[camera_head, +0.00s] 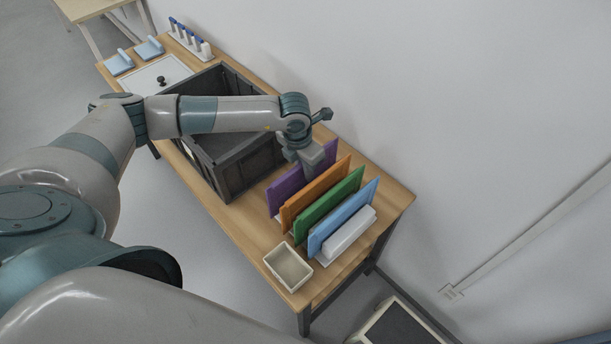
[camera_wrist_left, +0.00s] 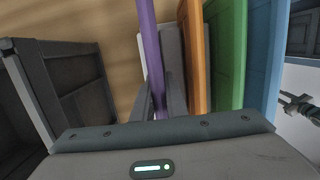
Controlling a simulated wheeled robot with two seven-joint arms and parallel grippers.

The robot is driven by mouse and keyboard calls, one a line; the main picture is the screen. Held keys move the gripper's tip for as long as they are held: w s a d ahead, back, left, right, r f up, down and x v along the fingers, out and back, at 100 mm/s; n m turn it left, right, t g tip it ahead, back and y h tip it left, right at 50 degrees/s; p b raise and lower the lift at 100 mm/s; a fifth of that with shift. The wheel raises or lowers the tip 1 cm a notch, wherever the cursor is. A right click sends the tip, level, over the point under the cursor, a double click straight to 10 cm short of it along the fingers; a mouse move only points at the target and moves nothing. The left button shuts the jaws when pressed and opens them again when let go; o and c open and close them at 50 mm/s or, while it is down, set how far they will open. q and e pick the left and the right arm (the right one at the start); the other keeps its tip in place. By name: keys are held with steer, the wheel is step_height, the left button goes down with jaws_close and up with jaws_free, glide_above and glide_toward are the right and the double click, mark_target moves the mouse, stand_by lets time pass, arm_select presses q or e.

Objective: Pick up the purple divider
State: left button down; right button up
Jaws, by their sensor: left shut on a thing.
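The purple divider (camera_head: 286,190) stands upright at the left end of a row of coloured dividers on the wooden table. It also shows edge-on in the left wrist view (camera_wrist_left: 149,45). My left gripper (camera_head: 316,163) is at the upper part of the purple divider, shut on it. In the left wrist view the left gripper's fingers (camera_wrist_left: 160,100) lie on both sides of the purple panel. The fingers hide part of the panel. My right gripper is in neither view.
Orange (camera_head: 314,192), green (camera_head: 333,204) and blue (camera_head: 345,216) dividers stand close on the right. A dark open crate (camera_head: 232,170) is close on the left. A small cream tray (camera_head: 288,267) sits at the table's front edge. A wall runs behind the table.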

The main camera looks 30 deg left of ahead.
arm_select(q)
step_height(320, 180, up, 7)
steer(key=b, duration=0.2)
steer(key=shift+r+b, duration=0.2)
steer(key=shift+b, duration=0.15)
steer(key=shift+m, duration=0.9)
steer(key=r, duration=0.4)
steer(key=shift+s+d+r, duration=0.15)
steer(key=shift+d+r, duration=0.1)
steer(key=shift+d, duration=0.1)
steer(key=s+d+r+m+g+b, duration=0.1)
steer(key=s+m, duration=0.4)
steer(key=m, duration=1)
steer(key=s+d+m+g+b, duration=0.2)
steer(key=s+d+m, duration=0.3)
steer(key=m, duration=1)
steer(key=shift+s+d+r+g+y+b, duration=0.2)
steer(key=shift+s+r+g+y+b, duration=0.1)
steer(key=shift+s+r+b, duration=0.15)
